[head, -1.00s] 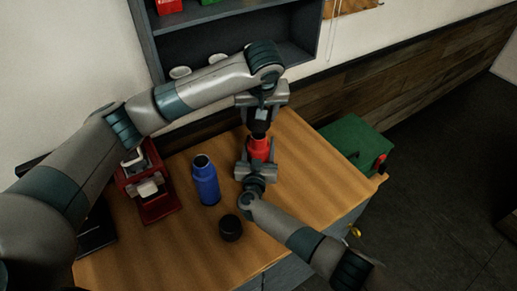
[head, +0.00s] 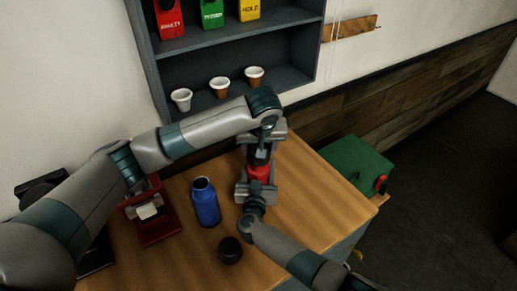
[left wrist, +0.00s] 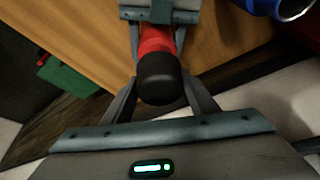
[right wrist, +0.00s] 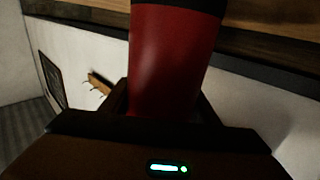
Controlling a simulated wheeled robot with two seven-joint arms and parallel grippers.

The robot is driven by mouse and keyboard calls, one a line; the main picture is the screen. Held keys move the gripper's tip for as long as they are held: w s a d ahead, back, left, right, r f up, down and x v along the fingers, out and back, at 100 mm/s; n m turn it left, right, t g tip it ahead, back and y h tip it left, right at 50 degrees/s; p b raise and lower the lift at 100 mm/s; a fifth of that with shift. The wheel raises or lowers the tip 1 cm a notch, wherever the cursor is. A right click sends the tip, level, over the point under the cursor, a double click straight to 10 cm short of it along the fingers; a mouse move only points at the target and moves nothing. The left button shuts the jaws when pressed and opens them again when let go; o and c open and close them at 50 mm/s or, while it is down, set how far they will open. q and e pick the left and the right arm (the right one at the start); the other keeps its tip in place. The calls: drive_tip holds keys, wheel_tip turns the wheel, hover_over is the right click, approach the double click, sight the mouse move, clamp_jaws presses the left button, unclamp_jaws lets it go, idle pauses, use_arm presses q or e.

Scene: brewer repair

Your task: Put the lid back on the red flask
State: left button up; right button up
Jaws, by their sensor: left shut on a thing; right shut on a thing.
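The red flask (head: 260,173) is upright above the table, gripped low down by my right gripper (head: 256,190). A black lid (head: 260,153) sits at its top, held by my left gripper (head: 262,138), which is above the flask. In the left wrist view the black lid (left wrist: 158,80) is between the fingers, lined up with the red flask (left wrist: 155,40). In the right wrist view the red flask (right wrist: 172,60) fills the jaws, and a black band meets its top edge with no visible gap. I cannot tell whether the lid is fully seated.
An open blue flask (head: 206,204) and a loose black lid (head: 230,250) stand on the wooden table (head: 310,205). A red brewer (head: 150,215) is at left. A green box (head: 355,165) is at right. Behind is a shelf (head: 300,90) with cups and coloured containers.

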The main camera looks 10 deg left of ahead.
sight(259, 177)
use_arm(q)
drive_tip(key=shift+f, duration=1)
drive_tip(key=shift+s+d+f, duration=0.1)
drive_tip(key=shift+f, duration=0.1)
drive_tip(key=shift+s+d, duration=0.1)
drive_tip(key=shift+s, duration=0.1)
drive_tip(key=shift+w, duration=0.1)
drive_tip(key=shift+f, duration=0.25)
drive_tip(key=o, duration=1)
drive_tip(key=shift+o, duration=0.2)
drive_tip(key=shift+r, duration=0.15)
